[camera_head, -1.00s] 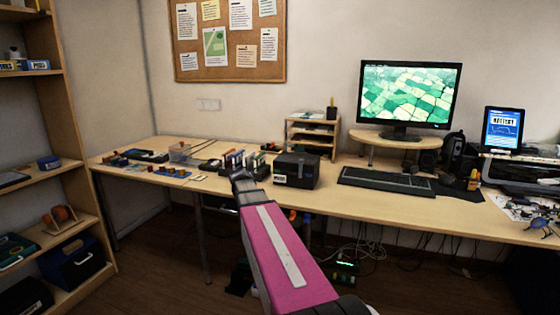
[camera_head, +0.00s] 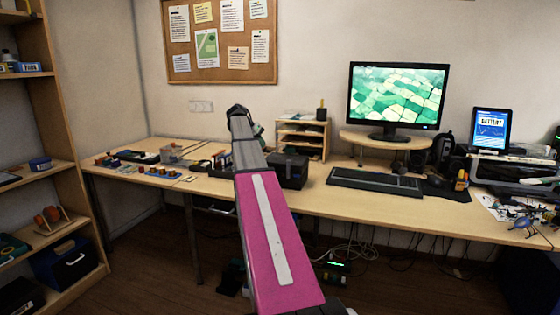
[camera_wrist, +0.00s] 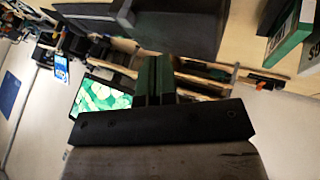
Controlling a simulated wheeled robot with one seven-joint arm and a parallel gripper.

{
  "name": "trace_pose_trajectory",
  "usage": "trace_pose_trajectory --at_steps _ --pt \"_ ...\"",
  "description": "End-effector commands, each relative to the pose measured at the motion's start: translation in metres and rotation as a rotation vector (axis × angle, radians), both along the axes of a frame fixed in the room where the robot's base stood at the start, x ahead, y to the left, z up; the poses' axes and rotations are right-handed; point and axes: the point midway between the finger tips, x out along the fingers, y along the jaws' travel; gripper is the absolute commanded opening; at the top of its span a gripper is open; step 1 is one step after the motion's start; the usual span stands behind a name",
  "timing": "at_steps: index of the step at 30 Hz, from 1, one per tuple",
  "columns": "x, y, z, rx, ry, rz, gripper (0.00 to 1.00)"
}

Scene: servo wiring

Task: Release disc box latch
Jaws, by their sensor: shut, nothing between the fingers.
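A dark box (camera_head: 291,171), which I take to be the disc box, stands on the desk just right of my raised arm. My arm hides part of its left side. A large dark body, probably the same box (camera_wrist: 185,28), fills the top middle of the wrist view. Its latch cannot be made out clearly. My gripper (camera_wrist: 153,62) is shut and empty, its fingers pointing towards that dark body. Whether they touch it cannot be told. In the head view my arm's end is above the desk, with the fingers mostly hidden.
Upright green and white cases (camera_wrist: 293,38) stand at the right of the wrist view. Small parts (camera_head: 160,171) lie on the left desk.

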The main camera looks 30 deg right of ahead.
Motion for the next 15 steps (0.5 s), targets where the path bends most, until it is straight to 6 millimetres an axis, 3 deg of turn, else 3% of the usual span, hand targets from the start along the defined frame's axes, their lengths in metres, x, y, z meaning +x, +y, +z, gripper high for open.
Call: trace_pose_trajectory --at_steps 15 --pt "-0.0015 -0.0066 -0.0075 -0.001 0.001 -0.003 0.0"
